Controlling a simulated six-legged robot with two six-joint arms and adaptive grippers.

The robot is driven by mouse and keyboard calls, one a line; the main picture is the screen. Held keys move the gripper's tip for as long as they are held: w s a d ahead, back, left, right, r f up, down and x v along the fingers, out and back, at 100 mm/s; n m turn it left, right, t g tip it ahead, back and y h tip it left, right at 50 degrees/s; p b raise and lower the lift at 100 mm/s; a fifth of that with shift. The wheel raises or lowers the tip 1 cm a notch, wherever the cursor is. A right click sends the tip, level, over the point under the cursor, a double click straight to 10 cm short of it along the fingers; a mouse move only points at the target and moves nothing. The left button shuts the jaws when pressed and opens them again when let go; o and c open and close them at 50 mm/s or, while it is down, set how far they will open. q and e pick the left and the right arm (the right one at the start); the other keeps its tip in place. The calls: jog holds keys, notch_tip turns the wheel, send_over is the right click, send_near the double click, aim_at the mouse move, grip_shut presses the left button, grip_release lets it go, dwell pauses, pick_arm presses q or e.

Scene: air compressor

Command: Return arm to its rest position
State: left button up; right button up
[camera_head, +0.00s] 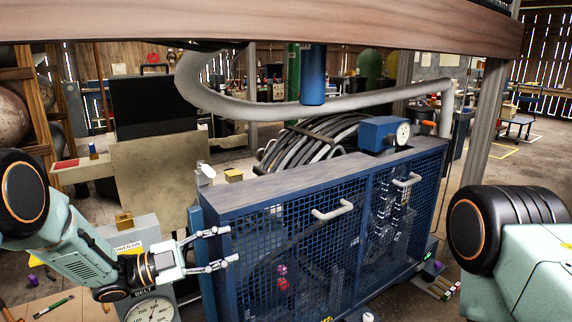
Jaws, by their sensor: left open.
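My left gripper (226,247) is open and empty. It reaches in from the left, in front of the left end of the blue air compressor cage (290,245). Its fingers point right, close to the cage's left edge; I cannot tell whether they touch it. My left arm (75,245) is stretched out from the left edge of the view. On the right, part of my right arm (520,250) shows, but its gripper is out of view. The cage has blue mesh doors with light handles (332,211).
A wooden beam (270,22) crosses the top. A grey hose (270,110) curves above the cage. A blue box with a gauge (380,132) sits on the cage's back right.

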pick_arm(q)
jog(key=s+a+f+n+y, duration=0.1)
jog(key=s+f+n+y, duration=0.5)
jog(key=s+f+n, duration=0.45)
jog(key=s+a+f+n+y, duration=0.2)
jog(key=s+f+n+y, duration=0.45)
jog(key=f, duration=0.75)
jog(key=s+a+f+n+g+y, duration=0.1)
jog(key=s+a+n+g+y, duration=0.1)
jog(key=s, duration=1)
jog(key=s+a+f+n+g+y, duration=0.2)
jog(key=s+a+n+g+y, duration=0.1)
jog(key=s, duration=1)
jog(key=a+n+g, duration=0.1)
jog(key=g, duration=0.1)
jog(key=shift+s+g, duration=0.25)
jog(key=shift+g, duration=0.05)
